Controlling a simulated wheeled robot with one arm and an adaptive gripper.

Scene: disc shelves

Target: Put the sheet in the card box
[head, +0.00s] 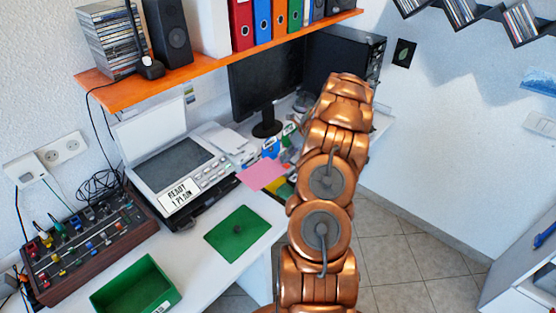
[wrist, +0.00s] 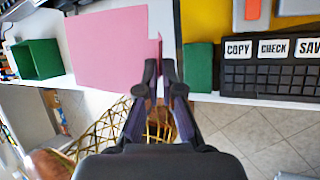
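The pink sheet (head: 262,175) shows left of my arm in the head view, near the printer's right side. In the wrist view the sheet (wrist: 108,48) is large and flat, and its right edge runs between the fingertips of my gripper (wrist: 160,72). The fingers are close together and appear shut on that edge. In the head view my arm hides the gripper. The open green card box (head: 135,285) stands at the desk's front left, apart from the sheet. A green box (wrist: 38,58) also shows at the left of the wrist view.
A flat green piece (head: 238,232) with a dark knob lies on the desk right of the box. A printer (head: 170,165) and a mixer (head: 85,245) stand behind the box. An orange shelf (head: 215,62) hangs above. A black keypad (wrist: 272,75) is right of the gripper.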

